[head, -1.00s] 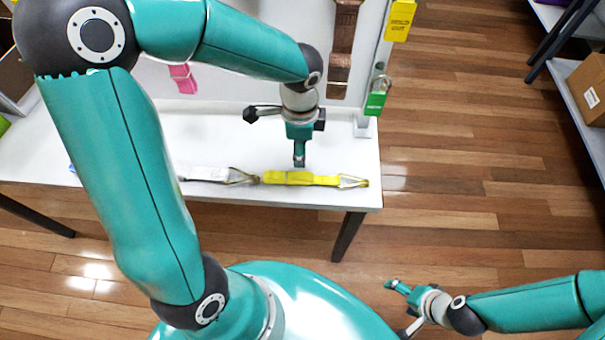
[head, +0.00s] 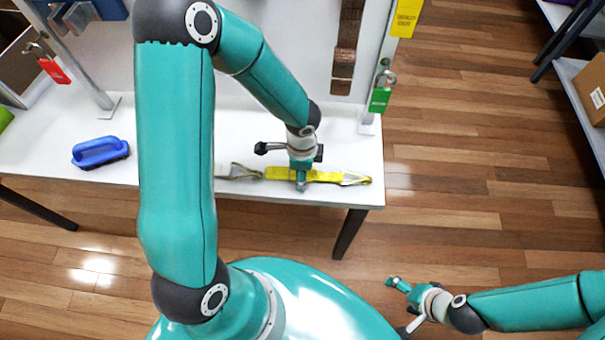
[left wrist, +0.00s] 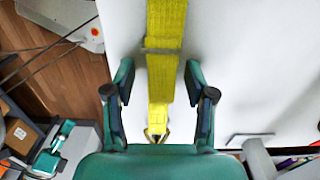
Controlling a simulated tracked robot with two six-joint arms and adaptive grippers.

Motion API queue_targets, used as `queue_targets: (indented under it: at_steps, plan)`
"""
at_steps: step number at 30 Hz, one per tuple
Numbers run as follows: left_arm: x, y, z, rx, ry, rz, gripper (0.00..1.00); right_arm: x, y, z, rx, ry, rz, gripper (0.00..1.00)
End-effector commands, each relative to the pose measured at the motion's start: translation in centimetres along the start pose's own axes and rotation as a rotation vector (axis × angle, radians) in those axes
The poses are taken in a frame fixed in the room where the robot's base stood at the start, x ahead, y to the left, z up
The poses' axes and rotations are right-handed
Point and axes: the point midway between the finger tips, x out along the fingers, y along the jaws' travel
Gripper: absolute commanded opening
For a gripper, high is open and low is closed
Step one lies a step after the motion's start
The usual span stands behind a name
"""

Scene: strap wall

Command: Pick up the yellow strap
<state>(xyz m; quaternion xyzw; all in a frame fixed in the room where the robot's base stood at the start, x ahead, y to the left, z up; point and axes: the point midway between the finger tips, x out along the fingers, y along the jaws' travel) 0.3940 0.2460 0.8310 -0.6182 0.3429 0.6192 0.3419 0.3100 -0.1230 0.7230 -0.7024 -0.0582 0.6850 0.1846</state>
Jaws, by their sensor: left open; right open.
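The yellow strap (head: 327,177) lies flat along the front edge of the white table, with a metal hook at its right end. My left gripper (head: 301,186) is over the strap in the head view and covers part of it. In the left wrist view the open fingers of my left gripper (left wrist: 158,88) stand on either side of the yellow strap (left wrist: 162,75), with gaps to both sides. Whether the fingertips reach down to the table height is hard to tell. My right gripper (head: 396,290) is open and empty at the lower right, away from the table.
A grey-white strap with a hook (head: 238,172) lies just left of the yellow one. A blue brush (head: 100,152) lies on the table's (head: 60,160) left part. A green padlock (head: 381,95) hangs near the right post. Shelving with a cardboard box (head: 590,88) stands far right.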

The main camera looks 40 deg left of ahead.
Motion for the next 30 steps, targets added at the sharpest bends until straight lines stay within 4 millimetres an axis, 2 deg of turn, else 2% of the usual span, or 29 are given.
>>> queue_targets:
  at_steps: [7,15,17,30]
  plan:
    - [0.13,-0.02,-0.01,0.0,0.0,-0.001,0.54,0.02,0.01,0.01,0.0,0.0,0.0,0.83]
    - [0.11,-0.03,-0.02,0.0,0.0,-0.001,0.09,0.02,0.01,0.01,0.0,0.0,0.0,0.83]
    - [0.11,-0.03,-0.02,0.0,0.0,-0.001,0.0,0.02,0.01,0.01,0.0,0.0,0.0,0.83]
    - [-0.37,-0.07,-0.02,-0.001,0.001,-0.003,0.0,-0.11,-0.04,0.01,0.0,0.0,0.0,0.83]
